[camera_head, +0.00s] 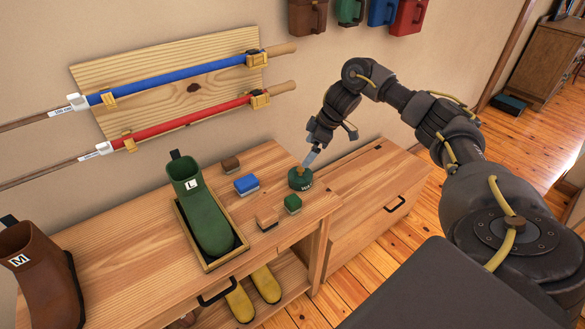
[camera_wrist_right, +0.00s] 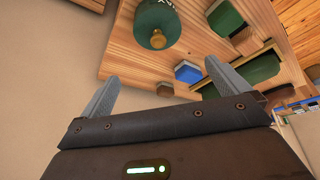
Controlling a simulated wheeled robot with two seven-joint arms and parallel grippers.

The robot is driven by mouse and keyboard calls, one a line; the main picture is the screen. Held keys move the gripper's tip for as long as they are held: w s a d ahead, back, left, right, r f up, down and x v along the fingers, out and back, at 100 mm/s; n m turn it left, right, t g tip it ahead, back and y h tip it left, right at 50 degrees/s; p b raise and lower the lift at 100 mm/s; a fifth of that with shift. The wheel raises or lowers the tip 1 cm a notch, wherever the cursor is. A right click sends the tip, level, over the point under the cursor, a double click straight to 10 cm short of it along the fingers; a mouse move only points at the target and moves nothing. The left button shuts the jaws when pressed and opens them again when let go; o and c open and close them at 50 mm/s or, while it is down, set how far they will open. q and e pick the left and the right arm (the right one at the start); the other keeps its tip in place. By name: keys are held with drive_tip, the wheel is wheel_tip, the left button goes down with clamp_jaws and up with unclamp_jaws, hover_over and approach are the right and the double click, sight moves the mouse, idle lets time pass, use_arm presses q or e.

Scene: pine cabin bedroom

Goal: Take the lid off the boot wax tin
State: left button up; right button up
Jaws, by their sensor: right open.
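The boot wax tin (camera_head: 300,181) is a round dark green tin with white lettering, standing near the right end of the bench top. Its lid is on, with a small brass-coloured knob on top. In the right wrist view the tin (camera_wrist_right: 156,17) and its knob (camera_wrist_right: 158,40) show at the top, beyond the fingertips and sideways between them. My right gripper (camera_head: 312,158) is open and empty, just above and beside the knob; contact cannot be told. The wrist view shows its two grey fingers (camera_wrist_right: 160,78) spread apart. My left gripper is out of view.
A brown boot (camera_head: 39,272) stands at left. A lower cabinet (camera_head: 368,185) adjoins the bench at right.

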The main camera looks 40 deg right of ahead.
sight(301, 168)
drive_tip(key=shift+g, duration=0.3)
drive_tip(key=x, duration=0.3)
drive_tip(key=b+x, duration=0.1)
drive_tip(key=shift+s+d+f, duration=0.15)
drive_tip(key=shift+s+f, duration=0.05)
drive_tip(key=shift+f, duration=0.7)
drive_tip(key=p+x, duration=0.1)
drive_tip(key=x, duration=0.3)
drive_tip(key=shift+w+f, duration=0.15)
drive_tip(key=shift+f, duration=0.15)
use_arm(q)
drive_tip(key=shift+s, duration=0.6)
use_arm(e)
drive_tip(key=c, duration=1)
